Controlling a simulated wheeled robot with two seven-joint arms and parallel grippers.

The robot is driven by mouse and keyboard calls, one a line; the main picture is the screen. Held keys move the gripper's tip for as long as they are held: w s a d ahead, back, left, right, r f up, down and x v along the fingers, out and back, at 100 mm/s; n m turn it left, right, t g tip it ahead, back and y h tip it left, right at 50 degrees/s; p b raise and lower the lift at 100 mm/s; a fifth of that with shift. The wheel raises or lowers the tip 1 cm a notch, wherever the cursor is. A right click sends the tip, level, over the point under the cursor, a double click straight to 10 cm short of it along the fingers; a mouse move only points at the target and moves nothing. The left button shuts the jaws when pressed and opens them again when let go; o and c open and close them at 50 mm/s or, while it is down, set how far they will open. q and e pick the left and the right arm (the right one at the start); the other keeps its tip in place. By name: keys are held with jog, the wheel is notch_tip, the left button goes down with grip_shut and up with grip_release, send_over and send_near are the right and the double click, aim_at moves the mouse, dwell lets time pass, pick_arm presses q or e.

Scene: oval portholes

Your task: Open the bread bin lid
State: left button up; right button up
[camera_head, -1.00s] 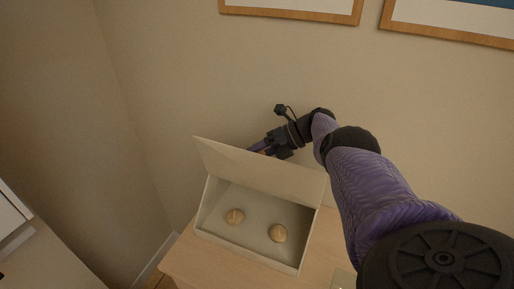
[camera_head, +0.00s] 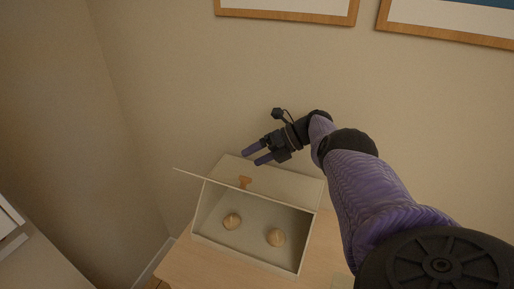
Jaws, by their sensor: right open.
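The off-white bread bin (camera_head: 248,246) stands on a wooden surface. Its lid (camera_head: 190,173) is partly raised and shows nearly edge-on, as a thin slanted line above the bin's open front. My left gripper is not in view.
The wooden cabinet top (camera_head: 178,262) has some bare room around the bin. A beige wall rises close behind it, with framed pictures (camera_head: 290,14) high up. A white furniture piece (camera_head: 12,235) stands at the lower left.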

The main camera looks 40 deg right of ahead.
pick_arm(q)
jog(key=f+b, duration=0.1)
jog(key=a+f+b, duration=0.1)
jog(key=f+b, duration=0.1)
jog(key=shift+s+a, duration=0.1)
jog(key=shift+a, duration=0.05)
pick_arm(e)
jog(key=v, duration=1)
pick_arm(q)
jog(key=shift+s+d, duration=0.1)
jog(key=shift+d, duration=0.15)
pick_arm(e)
jog(key=shift+f, duration=0.1)
